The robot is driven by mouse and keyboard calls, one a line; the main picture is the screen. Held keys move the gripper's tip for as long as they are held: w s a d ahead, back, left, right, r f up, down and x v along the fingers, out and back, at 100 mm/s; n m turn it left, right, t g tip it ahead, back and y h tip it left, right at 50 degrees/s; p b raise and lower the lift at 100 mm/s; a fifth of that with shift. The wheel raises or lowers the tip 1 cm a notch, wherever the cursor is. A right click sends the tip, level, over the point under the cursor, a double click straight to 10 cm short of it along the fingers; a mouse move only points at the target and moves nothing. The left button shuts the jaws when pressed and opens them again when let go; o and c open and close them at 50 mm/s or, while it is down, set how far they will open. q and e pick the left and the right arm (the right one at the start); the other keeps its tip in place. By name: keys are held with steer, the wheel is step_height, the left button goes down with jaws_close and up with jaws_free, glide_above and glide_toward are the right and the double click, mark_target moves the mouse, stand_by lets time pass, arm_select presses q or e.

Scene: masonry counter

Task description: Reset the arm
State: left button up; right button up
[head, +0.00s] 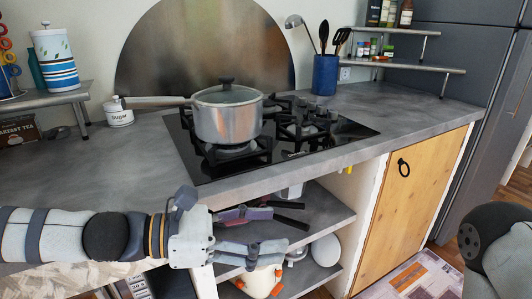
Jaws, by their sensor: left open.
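My left gripper (272,231) is at the lower middle of the head view. Its arm comes in from the left, along the front of the counter. Its fingers are apart and point right, in front of the open shelves under the counter, with nothing seen between them. Part of my right arm (490,245) shows at the right edge; its gripper is out of the picture.
A lidded pot (228,118) stands on the black hob (345,130), its handle pointing left. The grey counter (70,175) is bare at front left. Open shelves (335,218) hold several items beside a wooden cabinet door (410,205). A blue utensil holder (325,75) stands behind.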

arm_select(q)
steer(key=s+d+f+m+g+y, duration=0.3)
steer(key=s+f+m+g+y, duration=0.3)
steer(key=s+f, duration=1.25)
steer(key=s+a+f+m+g+y, duration=0.2)
steer(key=s+a+f+m+y, duration=0.2)
steer(key=s+a+f+m, duration=0.45)
steer(key=s+a+f+m+y, duration=0.2)
steer(key=s+a+m, duration=0.1)
steer(key=a, duration=0.3)
steer(key=s+a+f+m+y, duration=0.2)
steer(key=s+a+m+y, duration=0.1)
steer(key=a, duration=0.3)
steer(key=shift+s+a+t, duration=0.25)
steer(key=shift+a+t, duration=0.05)
steer(key=shift+a, duration=0.1)
